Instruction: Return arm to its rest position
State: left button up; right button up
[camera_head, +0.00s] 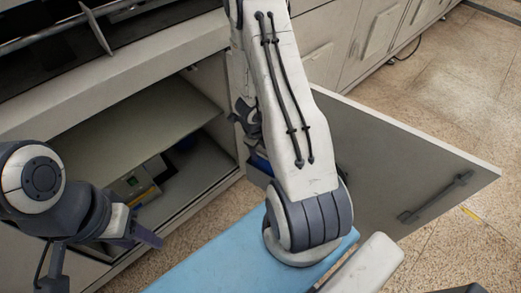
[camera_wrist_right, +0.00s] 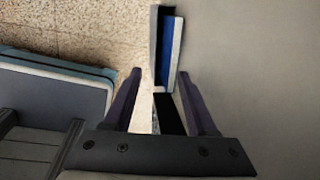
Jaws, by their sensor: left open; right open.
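My right arm (camera_head: 300,120) fills the middle of the head view, reaching from the front toward the open cabinet. Its gripper is mostly hidden behind the arm there. In the right wrist view my right gripper (camera_wrist_right: 160,74) is open, its two dark fingers apart. A narrow dark, white and blue object (camera_wrist_right: 168,50) shows at and beyond the fingertips; I cannot tell whether it touches them. My left gripper (camera_head: 150,220) is at the left of the head view, in front of the cabinet opening, open with nothing seen in it.
The cabinet door (camera_head: 395,150) stands open on the right, with a dark handle (camera_head: 437,197). Inside, below a shelf (camera_head: 130,125), lie small boxes (camera_head: 140,185). A light blue surface (camera_head: 205,268) lies below my right arm. Speckled floor (camera_head: 450,90) is free at right.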

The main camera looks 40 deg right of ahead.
jog(key=shift+r, duration=0.1)
dwell(0.6)
jog(key=w+a+r+n+t+y, duration=0.1)
jog(key=a+r+n+y, duration=0.1)
jog(key=a+r+n, duration=0.85)
jog(key=w+a+r+n+t+y, duration=0.15)
jog(key=a+r+n, duration=0.55)
jog(key=a, duration=0.7)
jog(key=s+a+r+n+g+y, duration=0.15)
jog(key=s+a+r+n, duration=0.25)
jog(key=s+a+n, duration=0.45)
jog(key=s+d+r+n+g+h, duration=0.1)
jog(key=s+d+r+n, duration=0.15)
jog(key=s+n, duration=0.45)
jog(key=s+d+r+n+h, duration=0.1)
jog(key=s+r+n, duration=0.25)
jog(key=n, duration=0.45)
notch_tip(320, 180, up, 18)
jog(key=p, duration=1.9)
jog(key=shift+d+m, duration=0.15)
jog(key=shift+m, duration=0.15)
